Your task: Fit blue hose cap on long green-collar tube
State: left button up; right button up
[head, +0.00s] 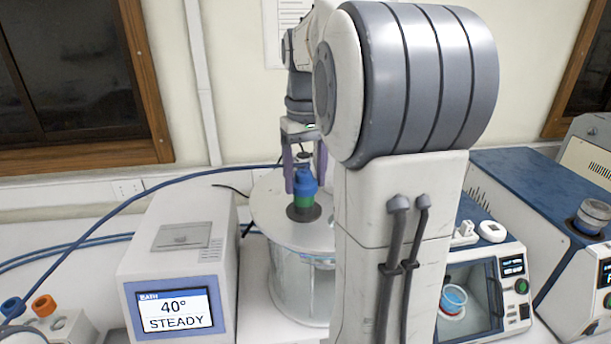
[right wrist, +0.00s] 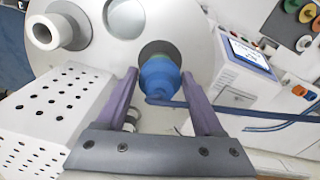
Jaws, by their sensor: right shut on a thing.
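The blue hose cap (head: 305,182) is upright on top of the green collar (head: 303,199) of a tube standing in the round bath's lid. My right gripper (head: 305,175) comes down from above, its purple fingers on either side of the cap, shut on it. In the right wrist view the cap (right wrist: 159,78) is between the fingers, with a blue hose (right wrist: 215,107) leaving it to the right. The tube's lower part is hidden in the bath, so I cannot tell its length. How fully the cap is seated is unclear. My left gripper is out of view.
The clear bath (head: 300,285) has a pale lid (head: 268,212). A heater unit (head: 178,262) reading 40° STEADY stands left of it. A blue-and-white instrument (head: 512,300) is at right. A rack with blue and orange caps (head: 44,306) is at lower left. My right arm blocks the middle.

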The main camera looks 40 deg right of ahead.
aim_at(305, 173)
jog(key=shift+f+b, duration=0.4)
jog(key=shift+f, duration=0.15)
jog(key=o, duration=1.1)
jog(key=shift+c, duration=0.2)
notch_tip(305, 173, up, 11)
jog(key=p, duration=1)
jog(key=shift+r+p, duration=0.1)
jog(key=shift+p, duration=0.25)
